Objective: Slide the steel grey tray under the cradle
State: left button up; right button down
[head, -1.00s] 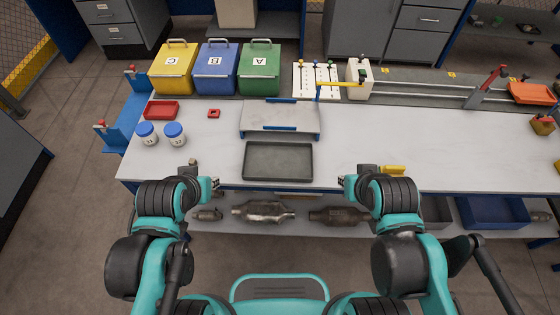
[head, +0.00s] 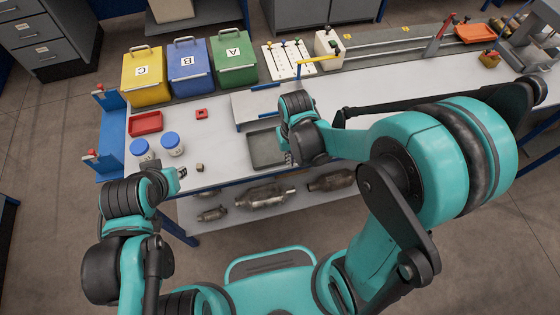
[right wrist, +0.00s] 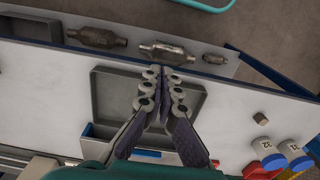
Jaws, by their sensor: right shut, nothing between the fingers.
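The steel grey tray (head: 264,150) is a shallow rectangular tray lying flat on the bench near its front edge. My right arm hides its right part. The cradle (head: 246,106), a pale raised stand with blue edge strips, stands just behind it, partly hidden by the same arm. My right gripper (head: 289,158) is over the tray's right part; in the right wrist view its fingers (right wrist: 164,72) are together and empty, over the tray (right wrist: 108,98) near its front rim. Contact cannot be told. My left gripper (head: 183,172) is near the bench's front edge, left of the tray; its jaws are too small to judge.
Two blue-capped jars (head: 172,144) and a small brown block (head: 199,168) are left of the tray. A red tray (head: 146,123) and yellow, blue and green bins (head: 234,60) stand farther back. Metal converters (head: 262,194) lie on the shelf below. Bench between block and tray is clear.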

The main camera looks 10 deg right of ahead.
jog(key=w+f+b, duration=0.4)
jog(key=f, duration=0.6)
jog(key=shift+b, duration=0.4)
jog(key=w, duration=1.7)
jog(key=shift+w+a+b, duration=0.25)
jog(key=shift+b, duration=0.15)
jog(key=shift+s, duration=0.1)
